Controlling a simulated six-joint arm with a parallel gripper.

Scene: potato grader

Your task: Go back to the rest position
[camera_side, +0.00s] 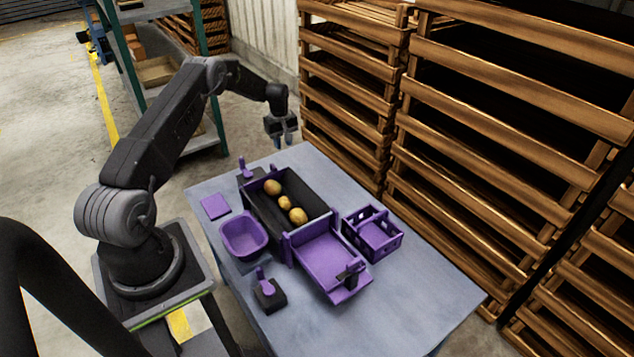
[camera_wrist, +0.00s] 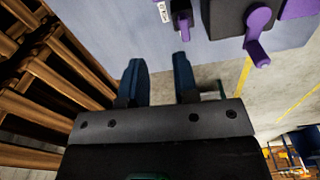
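My gripper (camera_side: 283,140) hangs in the air beyond the table's far end in the side view, pointing down, near the stacked wooden crates. In the wrist view my gripper (camera_wrist: 159,75) shows two dark blue fingers standing apart with nothing between them. The gripper is open and touches nothing. The grader's dark trough (camera_side: 262,208) stands on the table with several potatoes (camera_side: 284,202) lying in it. The trough lies to the front of my gripper in the side view, clear of it.
The blue-grey table (camera_side: 420,300) holds a purple bin (camera_side: 243,236), a purple tray (camera_side: 322,262), a purple crate (camera_side: 388,222), a flat purple plate (camera_side: 215,206) and a purple lever (camera_side: 264,282). Tall wooden crates (camera_side: 350,75) stand close on the right. A green-framed shelf (camera_side: 137,75) stands behind.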

